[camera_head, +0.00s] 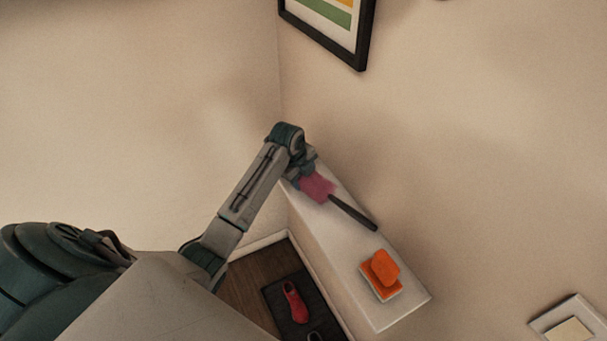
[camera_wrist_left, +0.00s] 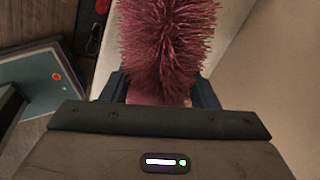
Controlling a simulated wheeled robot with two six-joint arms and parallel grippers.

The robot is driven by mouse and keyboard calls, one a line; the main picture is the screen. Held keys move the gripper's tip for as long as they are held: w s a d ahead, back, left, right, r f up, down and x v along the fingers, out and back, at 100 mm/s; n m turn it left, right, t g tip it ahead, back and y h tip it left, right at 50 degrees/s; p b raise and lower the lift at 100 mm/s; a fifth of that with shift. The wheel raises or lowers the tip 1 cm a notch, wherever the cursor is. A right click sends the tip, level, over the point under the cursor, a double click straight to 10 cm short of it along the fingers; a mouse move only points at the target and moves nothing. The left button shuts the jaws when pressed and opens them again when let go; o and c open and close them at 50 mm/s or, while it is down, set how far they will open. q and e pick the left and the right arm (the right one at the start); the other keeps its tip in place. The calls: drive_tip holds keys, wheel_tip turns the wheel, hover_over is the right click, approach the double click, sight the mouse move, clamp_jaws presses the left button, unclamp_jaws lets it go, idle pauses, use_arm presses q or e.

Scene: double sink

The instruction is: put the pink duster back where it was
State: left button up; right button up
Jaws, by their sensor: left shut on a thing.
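The pink duster (camera_head: 318,187) has a fluffy pink head and a dark handle that points to the lower right over the white ledge. My left gripper (camera_head: 305,178) is shut on the duster at its head end, near the far end of the ledge. In the left wrist view the pink fluff (camera_wrist_left: 168,45) fills the space between the fingers of my left gripper (camera_wrist_left: 160,92). I cannot tell whether the duster touches the ledge. My right gripper is not in view.
The white ledge (camera_head: 350,275) runs along the wall. Orange sponges (camera_head: 382,275) lie stacked near its front end. A red shoe (camera_head: 295,302) lies on a dark mat (camera_head: 272,290) on the wooden floor below. A framed picture (camera_head: 362,45) hangs on the wall above.

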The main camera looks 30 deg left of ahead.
use_arm(q)
drive_tip(key=shift+f, duration=0.6)
drive_tip(key=o, duration=1.1)
drive_tip(key=shift+r, duration=0.1)
drive_tip(key=shift+o, duration=0.2)
